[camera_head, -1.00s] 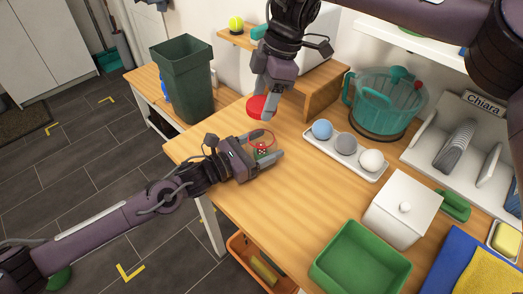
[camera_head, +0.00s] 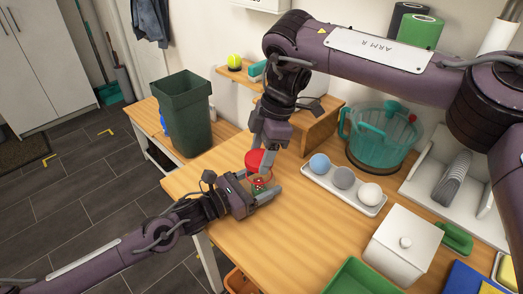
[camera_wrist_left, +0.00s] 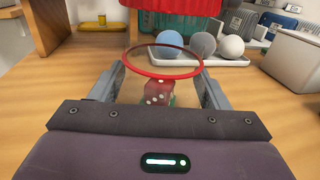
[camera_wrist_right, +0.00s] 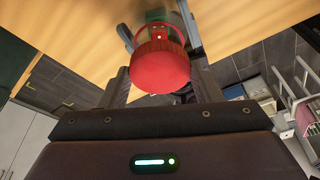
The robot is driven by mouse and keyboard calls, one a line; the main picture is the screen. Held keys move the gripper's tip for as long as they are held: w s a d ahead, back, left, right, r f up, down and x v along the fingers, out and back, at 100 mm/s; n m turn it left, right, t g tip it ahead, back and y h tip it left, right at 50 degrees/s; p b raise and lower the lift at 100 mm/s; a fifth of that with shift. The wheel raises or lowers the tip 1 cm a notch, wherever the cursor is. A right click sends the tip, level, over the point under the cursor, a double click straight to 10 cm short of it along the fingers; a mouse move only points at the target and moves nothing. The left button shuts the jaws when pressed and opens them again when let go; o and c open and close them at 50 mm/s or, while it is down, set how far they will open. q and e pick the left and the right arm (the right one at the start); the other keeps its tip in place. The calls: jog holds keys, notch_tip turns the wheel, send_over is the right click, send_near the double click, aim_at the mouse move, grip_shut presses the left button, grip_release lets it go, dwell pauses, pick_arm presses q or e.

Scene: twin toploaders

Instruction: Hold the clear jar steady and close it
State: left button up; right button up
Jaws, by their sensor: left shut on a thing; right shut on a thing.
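The clear jar (camera_head: 259,182) has a red ring at its rim and stands near the table's left edge. A red die (camera_wrist_left: 158,92) and something green show inside it. My left gripper (camera_wrist_left: 163,82) is shut around the jar, one finger on each side. My right gripper (camera_head: 263,149) is shut on the round red lid (camera_head: 257,162) and holds it just above the jar mouth. The lid also shows in the right wrist view (camera_wrist_right: 160,70), partly covering the jar. In the left wrist view a gap shows between lid and rim.
A white tray (camera_head: 318,182) with blue, grey and white balls lies to the right. A green bin (camera_head: 182,112) stands at left.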

jog(key=shift+f, duration=0.15)
jog(key=shift+f, duration=0.75)
jog(key=shift+f, duration=0.6)
